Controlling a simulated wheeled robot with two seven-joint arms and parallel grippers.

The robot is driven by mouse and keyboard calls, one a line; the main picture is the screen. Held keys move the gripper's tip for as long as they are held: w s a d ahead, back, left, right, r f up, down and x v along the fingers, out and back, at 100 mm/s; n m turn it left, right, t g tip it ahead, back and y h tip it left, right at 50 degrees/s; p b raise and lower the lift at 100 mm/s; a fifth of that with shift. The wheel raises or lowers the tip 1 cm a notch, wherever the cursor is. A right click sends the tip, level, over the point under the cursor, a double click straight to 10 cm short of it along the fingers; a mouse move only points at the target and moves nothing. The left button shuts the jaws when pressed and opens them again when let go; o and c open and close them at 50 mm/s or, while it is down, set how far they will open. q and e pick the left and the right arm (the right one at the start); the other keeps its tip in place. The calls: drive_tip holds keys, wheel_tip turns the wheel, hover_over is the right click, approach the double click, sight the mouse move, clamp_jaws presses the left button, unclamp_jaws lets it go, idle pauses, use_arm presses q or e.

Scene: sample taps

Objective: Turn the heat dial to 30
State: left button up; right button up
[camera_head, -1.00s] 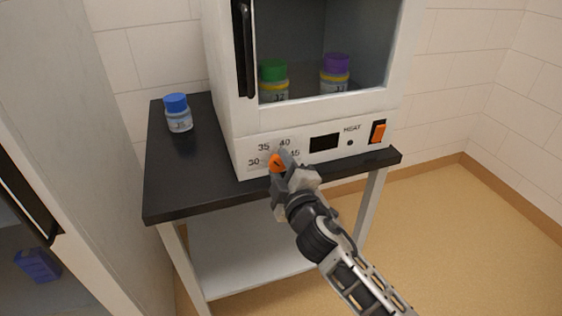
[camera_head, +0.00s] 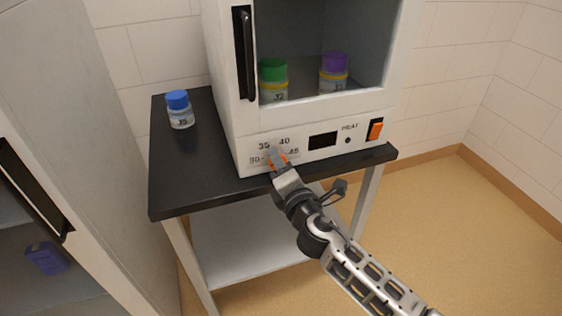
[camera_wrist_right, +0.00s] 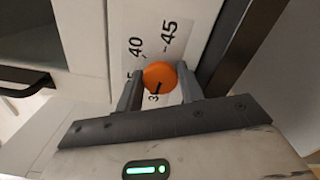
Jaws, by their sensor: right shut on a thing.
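The orange heat dial (camera_head: 284,158) is on the white front panel (camera_head: 254,141) below the chamber, mostly hidden by my right gripper (camera_head: 278,159). In the right wrist view the round dial (camera_wrist_right: 159,75) sits between the two grey fingers of my right gripper (camera_wrist_right: 158,90), which is shut on it. A dark mark shows on the dial's lower side, near a partly hidden figure starting with 3. The figures 45 (camera_wrist_right: 170,33) and 40 (camera_wrist_right: 136,46) are clear of the dial. My left gripper is out of view.
A dark display (camera_head: 323,140) and an orange switch (camera_head: 375,129) are to the dial's right. A green-capped bottle (camera_head: 273,80) and a purple-capped bottle (camera_head: 334,73) stand inside the chamber. A blue-capped bottle (camera_head: 180,110) stands on the black table (camera_head: 187,178).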

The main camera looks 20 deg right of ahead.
drive_tip(key=shift+n, duration=0.6)
drive_tip(key=o, duration=0.9)
drive_tip(key=shift+o, duration=0.2)
use_arm(q)
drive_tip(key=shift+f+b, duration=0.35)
drive_tip(key=shift+b, duration=0.6)
use_arm(e)
drive_tip(key=s, duration=1.6)
drive_tip(key=shift+d, duration=0.25)
